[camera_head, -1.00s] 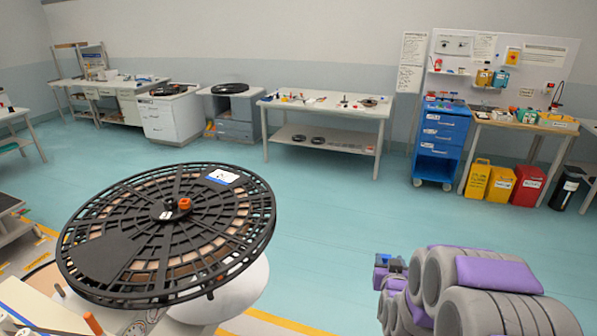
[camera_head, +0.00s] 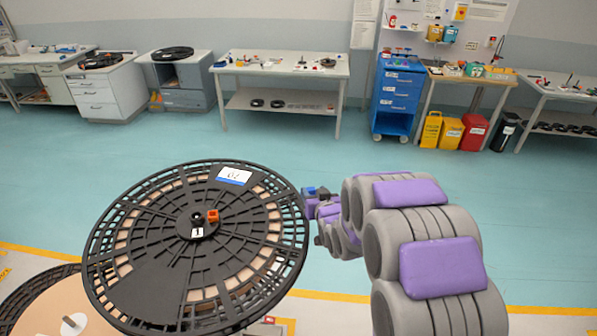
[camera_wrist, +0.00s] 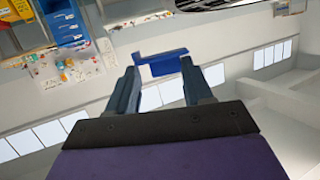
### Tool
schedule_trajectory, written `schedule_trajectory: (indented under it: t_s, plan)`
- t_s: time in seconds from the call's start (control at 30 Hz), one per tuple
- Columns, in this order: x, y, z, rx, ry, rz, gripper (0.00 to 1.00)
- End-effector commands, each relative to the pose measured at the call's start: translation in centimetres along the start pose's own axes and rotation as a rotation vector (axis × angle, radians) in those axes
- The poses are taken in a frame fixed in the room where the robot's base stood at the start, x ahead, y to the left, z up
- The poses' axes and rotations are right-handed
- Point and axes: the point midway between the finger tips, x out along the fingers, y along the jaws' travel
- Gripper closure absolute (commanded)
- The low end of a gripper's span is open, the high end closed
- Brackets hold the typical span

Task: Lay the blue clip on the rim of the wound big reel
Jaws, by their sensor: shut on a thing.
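The wound big reel (camera_head: 135,240) is a wide black spoked disc with brown winding showing through its slots. It stands tilted at the lower left of the head view, with an orange piece at its hub and a white-and-blue label near its far rim. My gripper (camera_head: 318,194) is just right of the reel's right rim. It is shut on the blue clip (camera_wrist: 160,66), which spans the fingertips in the wrist view. The clip shows as a small blue patch in the head view (camera_head: 309,190). Whether clip and rim touch, I cannot tell.
A second reel (camera_head: 30,292) lies partly under the big one at lower left. A white table (camera_head: 280,72), a blue drawer cart (camera_head: 397,95) and yellow and red bins (camera_head: 452,132) line the back wall. The teal floor between is clear.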

Motion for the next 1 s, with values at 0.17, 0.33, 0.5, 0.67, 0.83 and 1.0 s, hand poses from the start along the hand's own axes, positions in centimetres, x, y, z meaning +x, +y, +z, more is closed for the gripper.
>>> schedule_trajectory:
  t_s: [0.17,0.33,0.5,0.67,0.83,1.0]
  plan:
    - [0.5,-3.5,-1.9,-0.013,-0.007,-0.037,0.78]
    - [1.0,-5.1,-1.6,-0.023,-0.012,-0.043,0.78]
    - [1.2,-5.0,-1.1,-0.023,-0.013,-0.042,0.78]
    - [1.1,-3.9,-0.3,-0.014,-0.013,-0.042,0.78]
    - [1.2,-3.1,0.8,-0.008,-0.010,-0.044,0.78]
    - [1.8,-3.6,2.0,-0.014,-0.011,-0.042,0.78]
